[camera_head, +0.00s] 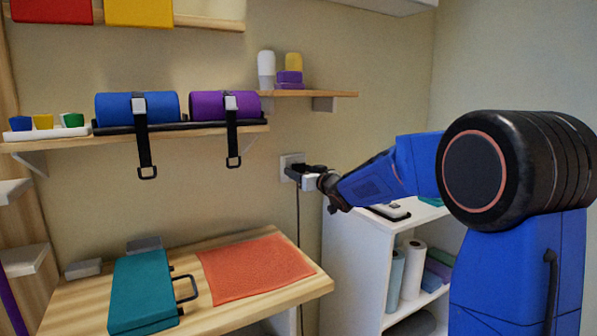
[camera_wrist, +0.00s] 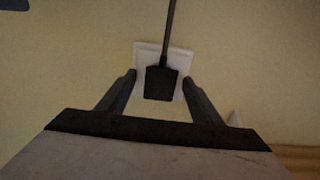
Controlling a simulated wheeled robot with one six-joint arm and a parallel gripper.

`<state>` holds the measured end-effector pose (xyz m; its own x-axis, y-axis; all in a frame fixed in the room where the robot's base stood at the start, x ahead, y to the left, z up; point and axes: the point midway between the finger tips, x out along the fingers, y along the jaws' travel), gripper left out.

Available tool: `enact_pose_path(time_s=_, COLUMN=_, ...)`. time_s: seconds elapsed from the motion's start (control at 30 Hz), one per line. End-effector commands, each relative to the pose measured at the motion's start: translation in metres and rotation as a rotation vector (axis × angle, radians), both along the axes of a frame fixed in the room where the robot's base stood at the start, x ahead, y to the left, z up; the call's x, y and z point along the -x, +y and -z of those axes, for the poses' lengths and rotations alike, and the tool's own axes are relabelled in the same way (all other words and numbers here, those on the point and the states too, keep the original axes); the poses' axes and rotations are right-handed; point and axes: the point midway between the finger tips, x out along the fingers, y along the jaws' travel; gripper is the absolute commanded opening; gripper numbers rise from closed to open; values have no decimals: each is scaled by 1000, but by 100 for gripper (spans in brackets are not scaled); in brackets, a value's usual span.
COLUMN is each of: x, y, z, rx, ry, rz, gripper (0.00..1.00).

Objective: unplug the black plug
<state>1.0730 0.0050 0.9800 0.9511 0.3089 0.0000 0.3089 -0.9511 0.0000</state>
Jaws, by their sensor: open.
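The black plug (camera_wrist: 160,84) sits at the white wall socket (camera_wrist: 147,52), with its cord leading to the top of the wrist view. My gripper (camera_wrist: 158,84) is open, with one finger on each side of the plug and a visible gap to it on both sides. In the head view, the socket plate (camera_head: 291,161) is on the beige wall, and my gripper (camera_head: 303,173) reaches it from the right. The plug is mostly hidden there behind my gripper. A dark cord (camera_head: 299,225) hangs down the wall below the socket.
A wooden table (camera_head: 235,315) with a teal case (camera_head: 144,290) and an orange cloth (camera_head: 255,266) stands below, to the left. A white shelf unit (camera_head: 349,262) is below my arm. A wall shelf (camera_head: 325,94) is above the socket.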

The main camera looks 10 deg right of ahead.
Motion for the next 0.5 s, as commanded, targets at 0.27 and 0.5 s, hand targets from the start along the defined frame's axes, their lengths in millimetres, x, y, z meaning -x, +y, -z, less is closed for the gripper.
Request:
enact_pose_path(time_s=0.27, x=0, y=0, z=0, rx=0, ry=0, rz=0, gripper=26)
enact_pose_path(time_s=0.5, x=1, y=0, z=0, rx=0, ry=0, rz=0, gripper=0)
